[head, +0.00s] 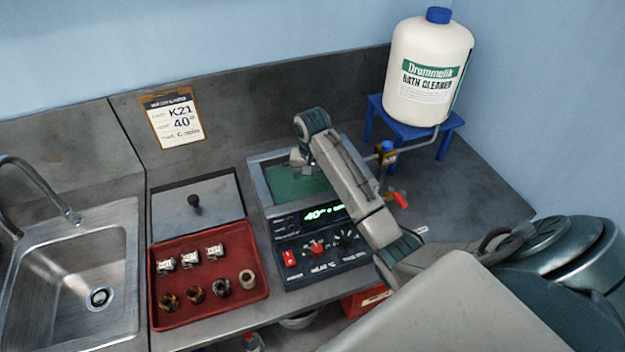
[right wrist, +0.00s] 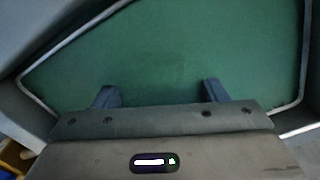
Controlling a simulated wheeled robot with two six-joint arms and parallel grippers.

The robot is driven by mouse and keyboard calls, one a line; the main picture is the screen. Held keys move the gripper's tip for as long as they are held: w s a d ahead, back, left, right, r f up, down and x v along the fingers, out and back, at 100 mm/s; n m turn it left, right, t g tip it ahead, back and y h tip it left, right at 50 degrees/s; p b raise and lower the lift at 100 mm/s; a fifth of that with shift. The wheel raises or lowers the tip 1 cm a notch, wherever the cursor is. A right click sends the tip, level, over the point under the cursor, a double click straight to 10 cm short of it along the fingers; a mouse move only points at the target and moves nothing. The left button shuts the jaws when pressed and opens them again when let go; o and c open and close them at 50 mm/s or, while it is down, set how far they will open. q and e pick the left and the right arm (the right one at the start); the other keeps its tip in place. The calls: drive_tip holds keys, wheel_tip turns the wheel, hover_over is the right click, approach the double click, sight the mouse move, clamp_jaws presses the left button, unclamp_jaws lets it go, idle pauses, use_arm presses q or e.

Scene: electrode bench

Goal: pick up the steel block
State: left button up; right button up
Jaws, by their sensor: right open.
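I cannot make out a steel block for certain in either view. My right gripper (head: 301,158) reaches over the bath (head: 254,175) with green liquid, on the bench. In the right wrist view its two fingers are apart with nothing between them (right wrist: 158,92), and the green bath surface (right wrist: 160,45) fills the view beyond them. Its arm hides part of the bath in the head view. Three small labelled metal pieces (head: 190,258) sit in a row on the red tray (head: 208,315). My left gripper is not in view.
Several small rings (head: 222,287) lie at the tray's front. A grey lid with a black knob (head: 194,202) lies behind the tray. A sink (head: 65,250) is at left. A bath cleaner jug (head: 425,75) stands on a blue stand at the back right. A card (head: 173,120) leans at the back.

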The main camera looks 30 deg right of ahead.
drive_tip(key=shift+a+f, duration=0.1)
drive_tip(key=shift+s+a+r, duration=0.15)
drive_tip(key=shift+r, duration=0.05)
drive_tip(key=shift+c, duration=0.4)
drive_tip(key=shift+s+a+r, duration=0.15)
drive_tip(key=c, duration=1.1)
drive_tip(key=shift+c, duration=0.3)
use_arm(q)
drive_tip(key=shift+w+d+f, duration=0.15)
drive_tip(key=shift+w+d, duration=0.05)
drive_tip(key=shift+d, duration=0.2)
